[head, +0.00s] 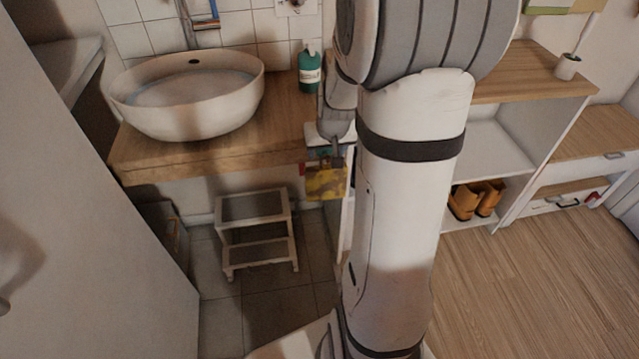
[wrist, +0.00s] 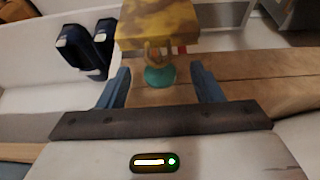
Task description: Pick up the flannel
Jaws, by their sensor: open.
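The flannel appears to be a yellow, mottled cloth; in the wrist view the yellow cloth (wrist: 158,22) is at the top centre with a small loop at its near edge. A round teal piece sits at the loop (wrist: 159,76); whether the loop goes around it I cannot tell. My gripper (wrist: 163,84) is open, its blue fingers either side of the teal piece, with the cloth beyond the fingertips. In the head view the yellow cloth (head: 325,181) hangs beside the counter's right end, just below my wrist. My arm hides part of that area.
A wooden counter (head: 215,152) carries a white basin (head: 190,122) and a teal bottle (head: 309,74). A step stool (head: 255,220) stands below. Shelves with orange-brown shoes (head: 475,201) are at right. Two dark blue objects (wrist: 84,50) show in the wrist view. The right floor is clear.

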